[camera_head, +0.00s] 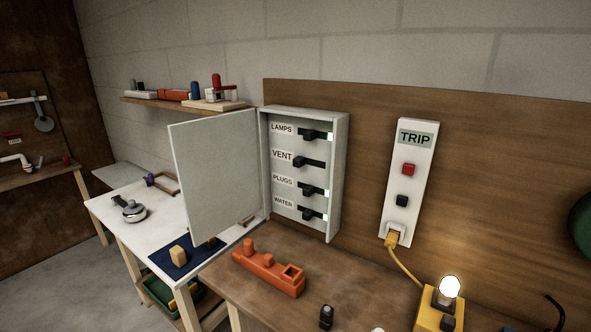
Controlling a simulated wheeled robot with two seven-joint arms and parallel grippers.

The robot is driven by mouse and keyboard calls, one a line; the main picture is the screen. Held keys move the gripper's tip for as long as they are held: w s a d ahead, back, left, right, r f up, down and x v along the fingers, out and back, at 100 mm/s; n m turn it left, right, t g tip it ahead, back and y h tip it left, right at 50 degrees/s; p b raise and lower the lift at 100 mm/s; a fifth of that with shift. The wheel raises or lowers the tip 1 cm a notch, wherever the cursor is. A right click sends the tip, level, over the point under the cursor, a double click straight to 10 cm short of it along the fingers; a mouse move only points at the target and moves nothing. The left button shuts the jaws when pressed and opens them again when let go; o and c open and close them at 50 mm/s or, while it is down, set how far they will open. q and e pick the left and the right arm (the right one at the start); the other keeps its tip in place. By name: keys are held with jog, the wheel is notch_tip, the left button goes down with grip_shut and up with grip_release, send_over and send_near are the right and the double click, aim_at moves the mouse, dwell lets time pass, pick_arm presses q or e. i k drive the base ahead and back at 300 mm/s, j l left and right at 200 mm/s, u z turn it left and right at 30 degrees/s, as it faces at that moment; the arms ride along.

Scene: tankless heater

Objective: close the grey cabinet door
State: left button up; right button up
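The grey cabinet (338,190) is fixed to the brown wooden backboard, at the middle of the head view. Its flat grey door (215,180) stands wide open, swung out to the left from the cabinet's left edge. Inside are black lever switches labelled LAMPS, VENT, PLUGS and WATER (312,214). Small lit green-white marks show beside LAMPS, PLUGS and WATER; none shows beside VENT. Neither of my grippers is in view.
An orange tool-like block (268,272) lies on the brown bench (350,290) below the cabinet. A white TRIP panel (411,160) is to the right, its yellow cable running to a yellow box with a lit bulb (449,287). A white table (110,208) stands left, behind the door.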

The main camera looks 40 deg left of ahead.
aim_at(216, 158)
jog(key=z, duration=1.05)
jog(key=k+j, duration=0.2)
jog(key=j, duration=0.25)
jog(key=k+j+u, duration=0.15)
jog(key=j, duration=0.25)
jog(key=k+j, duration=0.15)
jog(key=j, duration=0.3)
jog(key=k+j+u, duration=0.15)
jog(key=j, duration=0.35)
jog(key=k+j, duration=0.15)
jog(key=j, duration=0.3)
jog(key=k+j+u, duration=0.15)
jog(key=j, duration=0.3)
jog(key=k+j, duration=0.1)
jog(key=j, duration=0.4)
jog(key=k+j+u, duration=0.15)
jog(key=j, duration=0.35)
jog(key=k+l, duration=0.15)
jog(key=l, duration=0.15)
jog(key=k+l, duration=0.15)
jog(key=l, duration=0.15)
